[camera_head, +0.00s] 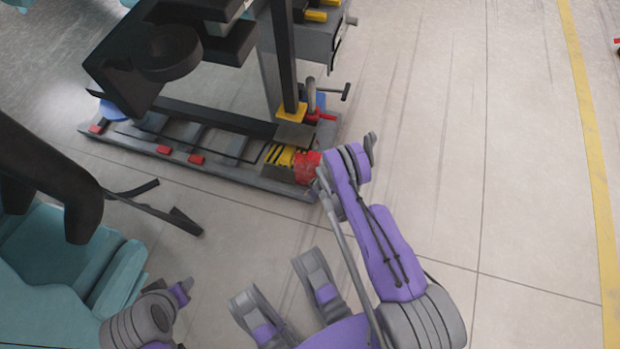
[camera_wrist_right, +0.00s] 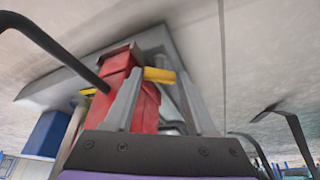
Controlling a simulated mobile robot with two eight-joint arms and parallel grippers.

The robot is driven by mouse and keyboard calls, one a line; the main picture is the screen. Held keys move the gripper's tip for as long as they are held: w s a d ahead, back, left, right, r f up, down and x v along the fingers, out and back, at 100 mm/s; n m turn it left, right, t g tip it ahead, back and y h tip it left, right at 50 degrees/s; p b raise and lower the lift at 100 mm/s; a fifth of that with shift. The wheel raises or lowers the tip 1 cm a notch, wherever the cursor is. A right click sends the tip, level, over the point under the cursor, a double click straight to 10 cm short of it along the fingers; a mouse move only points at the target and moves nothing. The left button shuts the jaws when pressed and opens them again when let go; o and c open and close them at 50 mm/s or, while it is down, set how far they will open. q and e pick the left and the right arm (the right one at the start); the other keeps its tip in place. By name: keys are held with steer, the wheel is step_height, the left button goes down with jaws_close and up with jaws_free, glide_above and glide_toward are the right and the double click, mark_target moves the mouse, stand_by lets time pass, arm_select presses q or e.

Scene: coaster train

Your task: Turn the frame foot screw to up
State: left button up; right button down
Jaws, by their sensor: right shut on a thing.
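My right gripper (camera_head: 320,181) is at the near right corner of the dark rail frame (camera_head: 250,183), beside a red block (camera_head: 307,168). In the right wrist view its two grey fingers (camera_wrist_right: 160,85) close on a short yellow bar, which appears to be the frame foot screw (camera_wrist_right: 160,75). The bar lies across the front of a red part (camera_wrist_right: 115,70); the fingers hide some of it. In the head view my arm hides the screw.
A black-and-yellow striped part (camera_head: 281,155) adjoins the red block. A grey crank handle (camera_head: 332,94) stands farther back on the frame. Teal seats (camera_head: 60,265) are at the left. The floor to the right is clear, with a yellow line (camera_head: 590,150).

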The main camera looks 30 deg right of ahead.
steer(key=shift+w+a, duration=0.1)
steer(key=shift+w, duration=0.3)
stand_by(0.3)
